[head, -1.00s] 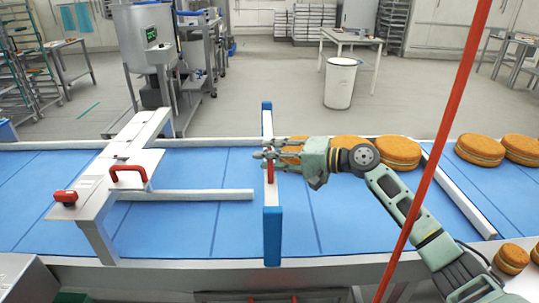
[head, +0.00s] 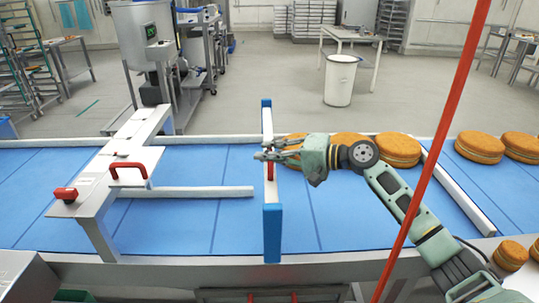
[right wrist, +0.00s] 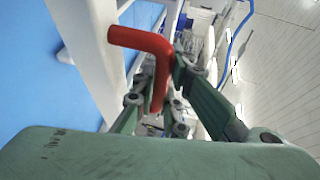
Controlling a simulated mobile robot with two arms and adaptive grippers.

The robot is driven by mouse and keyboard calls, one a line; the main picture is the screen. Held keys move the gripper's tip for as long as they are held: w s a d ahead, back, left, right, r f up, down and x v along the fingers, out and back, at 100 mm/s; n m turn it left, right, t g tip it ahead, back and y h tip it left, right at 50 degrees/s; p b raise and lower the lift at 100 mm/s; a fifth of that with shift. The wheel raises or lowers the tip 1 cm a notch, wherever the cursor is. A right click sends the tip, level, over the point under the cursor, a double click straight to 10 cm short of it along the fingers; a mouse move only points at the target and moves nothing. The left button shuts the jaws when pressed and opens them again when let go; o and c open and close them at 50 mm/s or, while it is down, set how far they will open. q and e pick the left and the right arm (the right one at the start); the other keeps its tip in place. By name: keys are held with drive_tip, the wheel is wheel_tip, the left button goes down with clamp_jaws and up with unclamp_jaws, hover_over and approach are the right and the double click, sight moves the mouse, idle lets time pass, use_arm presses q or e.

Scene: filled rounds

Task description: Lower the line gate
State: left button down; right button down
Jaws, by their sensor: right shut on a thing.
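The line gate (head: 272,222) is a white bar with blue ends that stands across the blue conveyor belt, near the middle of the head view. It has a red handle (head: 270,171) on it. My right gripper (head: 264,155) comes from the right and is shut on that handle. In the right wrist view the bent red handle (right wrist: 142,39) runs between the fingers of my right gripper (right wrist: 165,85), with the white gate bar (right wrist: 88,45) beside it. My left gripper is not in view.
Several round filled cakes (head: 398,150) stand on the belt right of the gate. A white frame (head: 130,148) with a red handle and a red knob spans the belt at left. A thin red pole (head: 440,140) crosses the view at right. The belt just left of the gate is clear.

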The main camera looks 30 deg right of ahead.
drive_tip(key=shift+f, duration=0.25)
wheel_tip(320, 180, down, 11)
drive_tip(key=b, duration=0.8)
drive_tip(key=shift+f, duration=0.1)
drive_tip(key=shift+s+a+f, duration=0.1)
drive_tip(key=shift+f, duration=0.1)
drive_tip(key=c, duration=2.2)
unclamp_jaws()
drive_tip(key=o, duration=0.4)
drive_tip(key=shift+s, duration=0.1)
drive_tip(key=shift+r, duration=0.2)
